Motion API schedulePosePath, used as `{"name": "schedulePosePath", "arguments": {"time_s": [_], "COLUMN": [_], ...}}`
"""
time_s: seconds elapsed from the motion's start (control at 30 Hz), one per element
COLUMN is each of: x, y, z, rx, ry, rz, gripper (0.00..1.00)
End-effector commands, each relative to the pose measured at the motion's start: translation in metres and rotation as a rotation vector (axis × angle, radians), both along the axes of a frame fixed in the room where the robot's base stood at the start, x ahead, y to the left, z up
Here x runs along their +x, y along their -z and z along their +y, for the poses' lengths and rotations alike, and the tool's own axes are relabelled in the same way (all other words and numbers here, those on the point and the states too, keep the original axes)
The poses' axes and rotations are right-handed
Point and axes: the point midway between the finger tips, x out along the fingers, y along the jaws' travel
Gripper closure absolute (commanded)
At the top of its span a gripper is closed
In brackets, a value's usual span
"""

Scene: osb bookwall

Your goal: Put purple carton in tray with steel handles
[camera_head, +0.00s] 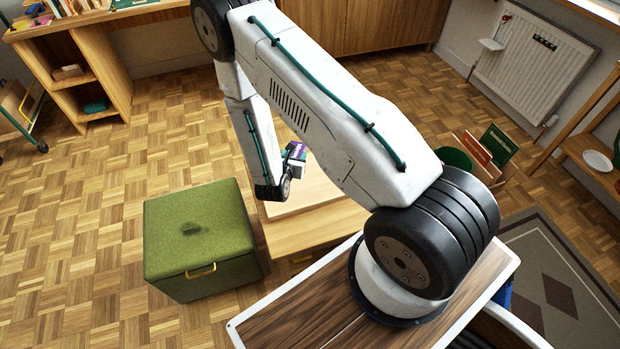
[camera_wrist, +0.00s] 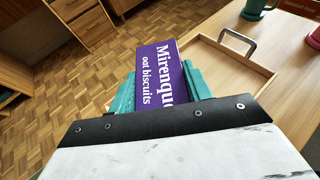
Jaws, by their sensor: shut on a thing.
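The purple carton (camera_wrist: 158,75), with white lettering reading "oat biscuits", stands between the teal fingers of my gripper (camera_wrist: 161,86) in the wrist view. My gripper is shut on it. A small part of the carton (camera_head: 297,151) shows beside my arm in the head view, above the low wooden table. The light wooden tray (camera_wrist: 268,78) lies just beyond and to the right of the carton in the wrist view. One grey steel handle (camera_wrist: 238,44) shows at its far side. The near part of the tray is hidden by my gripper and the carton.
A green storage box (camera_head: 196,232) stands left of the low table (camera_head: 310,232). A radiator (camera_head: 530,62) is on the far wall. Parquet floor lies open at left.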

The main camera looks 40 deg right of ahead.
Motion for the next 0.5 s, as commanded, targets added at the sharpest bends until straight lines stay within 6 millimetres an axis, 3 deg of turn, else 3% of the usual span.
{"name": "schedulePosePath", "arguments": {"time_s": [0.03, 0.2, 0.4, 0.5], "x": [-0.02, -0.079, -0.123, -0.127], "y": [0.026, 0.083, 0.115, 0.121], "z": [-0.008, -0.03, -0.042, -0.046], "rx": [-0.002, -0.001, -0.001, 0.0], "ry": [0.034, 0.134, 0.19, 0.2], "rz": [0.012, 0.009, 0.004, -0.001], "gripper": [0.72, 0.72, 0.72, 0.72]}}
